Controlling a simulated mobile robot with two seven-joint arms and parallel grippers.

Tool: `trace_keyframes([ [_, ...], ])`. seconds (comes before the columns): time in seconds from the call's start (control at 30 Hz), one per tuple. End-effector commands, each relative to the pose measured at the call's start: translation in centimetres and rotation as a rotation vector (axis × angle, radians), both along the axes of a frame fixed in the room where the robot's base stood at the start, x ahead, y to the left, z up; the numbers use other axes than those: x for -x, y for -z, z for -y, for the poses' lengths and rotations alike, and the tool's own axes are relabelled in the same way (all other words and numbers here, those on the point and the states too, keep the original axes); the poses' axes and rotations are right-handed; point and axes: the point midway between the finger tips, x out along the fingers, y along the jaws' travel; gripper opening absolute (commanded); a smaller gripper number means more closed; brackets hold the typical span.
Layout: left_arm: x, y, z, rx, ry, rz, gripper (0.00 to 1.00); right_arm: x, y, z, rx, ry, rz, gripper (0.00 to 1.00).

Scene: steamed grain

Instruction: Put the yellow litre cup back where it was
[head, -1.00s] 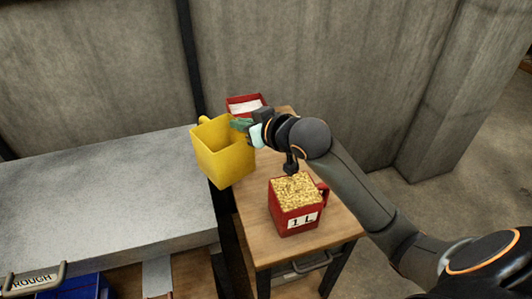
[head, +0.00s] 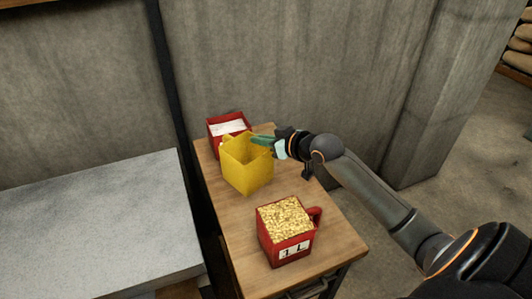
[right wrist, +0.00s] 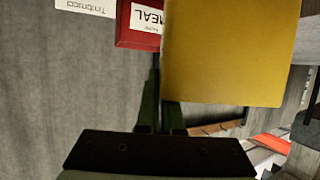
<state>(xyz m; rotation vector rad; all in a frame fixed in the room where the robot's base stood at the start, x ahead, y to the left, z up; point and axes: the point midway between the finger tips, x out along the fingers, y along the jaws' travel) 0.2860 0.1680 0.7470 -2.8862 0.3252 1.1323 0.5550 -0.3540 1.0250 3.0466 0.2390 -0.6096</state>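The yellow litre cup (head: 247,172) is upright over the wooden table, between the red box at the back and the grain-filled red cup at the front. I cannot tell whether its base touches the table. My right gripper (head: 264,140) is at the cup's upper right edge, its green fingers close together and shut on it. In the right wrist view the cup (right wrist: 228,50) fills the upper right, just beyond the fingers (right wrist: 161,112); the gripped part is mostly hidden. My left gripper is not in view.
A red one-litre cup (head: 288,249) full of grain stands at the front of the wooden table (head: 222,208). A red box (head: 214,128) with white contents stands at the back, close behind the yellow cup. A grey counter (head: 95,225) is at left; a concrete wall is behind.

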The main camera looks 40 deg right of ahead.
Motion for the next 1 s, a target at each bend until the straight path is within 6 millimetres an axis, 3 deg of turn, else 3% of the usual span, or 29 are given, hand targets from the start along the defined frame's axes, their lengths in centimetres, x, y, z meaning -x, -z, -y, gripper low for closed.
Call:
trace_keyframes([
  [0.3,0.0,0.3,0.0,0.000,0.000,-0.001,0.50,-0.3,2.7,2.3,0.001,0.003,0.000,0.00],
  [0.5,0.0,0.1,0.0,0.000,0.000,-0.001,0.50,-0.3,5.3,2.1,-0.002,0.001,0.002,0.00],
  [0.9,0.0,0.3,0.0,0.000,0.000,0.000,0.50,-0.3,5.9,2.1,0.000,0.000,0.003,0.00],
  [1.0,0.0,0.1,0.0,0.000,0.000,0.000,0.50,-0.3,5.8,2.1,0.001,0.000,0.001,0.15],
])
